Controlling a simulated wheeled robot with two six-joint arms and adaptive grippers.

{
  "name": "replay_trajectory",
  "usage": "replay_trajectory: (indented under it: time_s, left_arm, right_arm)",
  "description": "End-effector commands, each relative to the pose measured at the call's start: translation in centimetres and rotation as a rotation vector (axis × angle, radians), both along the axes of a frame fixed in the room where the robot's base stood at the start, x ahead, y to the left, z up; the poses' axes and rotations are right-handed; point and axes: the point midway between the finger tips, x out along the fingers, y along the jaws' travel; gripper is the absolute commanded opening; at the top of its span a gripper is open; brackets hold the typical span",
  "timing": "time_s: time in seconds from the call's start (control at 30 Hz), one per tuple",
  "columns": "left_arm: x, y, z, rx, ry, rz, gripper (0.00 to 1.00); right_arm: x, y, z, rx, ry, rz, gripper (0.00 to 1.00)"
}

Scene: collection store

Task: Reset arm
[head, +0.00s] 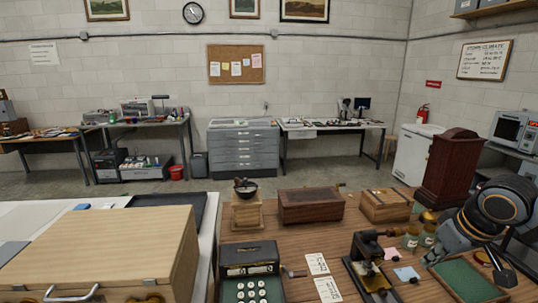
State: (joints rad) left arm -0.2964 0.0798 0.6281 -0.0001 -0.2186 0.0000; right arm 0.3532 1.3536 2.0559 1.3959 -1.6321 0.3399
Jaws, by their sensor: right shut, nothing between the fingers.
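My right arm comes in at the right edge, over the right end of the wooden table (330,235). Its dark gripper (434,256) points down and left, close to the green-lined tray (466,278) and small glass jars (410,239). The gripper is shut and nothing shows in it. I cannot tell whether it touches the tray. My left gripper is not in view.
A pale wooden case (105,250) fills the near left. The table holds a coffee grinder (247,208), a brown wooden box (310,205), a black keyed machine (249,262), and a small black press (367,262). A dark wooden cabinet (452,170) stands behind the arm.

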Motion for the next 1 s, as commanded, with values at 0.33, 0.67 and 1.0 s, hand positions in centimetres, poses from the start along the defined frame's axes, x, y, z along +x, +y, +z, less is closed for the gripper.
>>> replay_trajectory:
  time_s: [0.33, 0.67, 1.0]
  left_arm:
    - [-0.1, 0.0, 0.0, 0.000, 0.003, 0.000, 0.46]
    - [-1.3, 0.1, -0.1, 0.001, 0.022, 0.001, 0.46]
    - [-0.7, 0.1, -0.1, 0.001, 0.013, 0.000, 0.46]
  right_arm:
    - [-0.5, 5.1, -11.2, -0.013, 0.021, 0.113, 0.00]
    - [-7.1, 12.7, -23.2, -0.008, 0.005, 0.117, 0.00]
    - [-14.5, 14.2, -27.0, -0.064, 0.046, -0.048, 0.00]
